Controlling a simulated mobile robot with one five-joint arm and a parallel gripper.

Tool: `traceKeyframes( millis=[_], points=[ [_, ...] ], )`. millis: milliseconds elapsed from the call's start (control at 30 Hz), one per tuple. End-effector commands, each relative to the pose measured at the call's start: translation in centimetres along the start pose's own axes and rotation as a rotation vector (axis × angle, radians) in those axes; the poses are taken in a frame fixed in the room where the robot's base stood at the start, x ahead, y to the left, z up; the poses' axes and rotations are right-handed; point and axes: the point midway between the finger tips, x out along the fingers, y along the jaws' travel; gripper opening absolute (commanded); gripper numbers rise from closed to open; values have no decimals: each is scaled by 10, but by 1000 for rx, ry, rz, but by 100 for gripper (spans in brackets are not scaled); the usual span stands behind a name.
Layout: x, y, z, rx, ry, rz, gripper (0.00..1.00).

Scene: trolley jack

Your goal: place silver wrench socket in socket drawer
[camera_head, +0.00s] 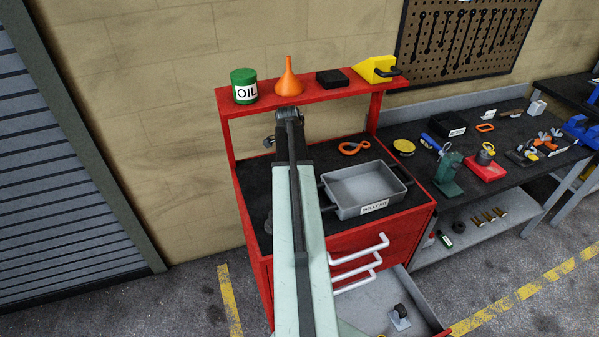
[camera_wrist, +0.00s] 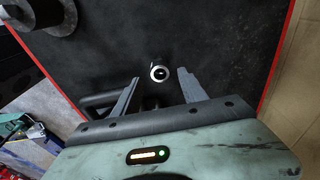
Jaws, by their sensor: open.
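The silver wrench socket (camera_wrist: 159,73) shows in the wrist view as a small cylinder with a bright ring end and a dark hole. It is on the black cart top, just ahead of and between my open fingertips, apart from both. My gripper (camera_wrist: 155,82) is open with nothing held; in the head view its fingers and the socket are hidden by my arm. An open grey drawer (camera_head: 365,308) pulls out at the bottom of the red cart, partly hidden by my arm. A small dark item on a pale base (camera_head: 400,318) is in it.
A grey tray (camera_head: 345,193) with black handles sits on the cart top (camera_head: 350,235), right of my arm. A red shelf (camera_head: 330,93) behind holds an oil can (camera_head: 244,86), an orange funnel (camera_head: 289,78) and more. A cluttered workbench (camera_head: 450,200) stands right.

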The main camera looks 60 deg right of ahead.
Motion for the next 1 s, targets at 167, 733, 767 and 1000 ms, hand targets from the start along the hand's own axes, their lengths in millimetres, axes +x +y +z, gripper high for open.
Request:
traceKeyframes(
  millis=[167,733,767,1000],
  points=[
    [-55,0,-2,-1,0,0,50],
    [-76,0,6,-17,-1,-1,50],
    [-77,0,14,-43,-3,-2,50],
    [-102,27,228,-789,-35,-43,50]
  ],
)
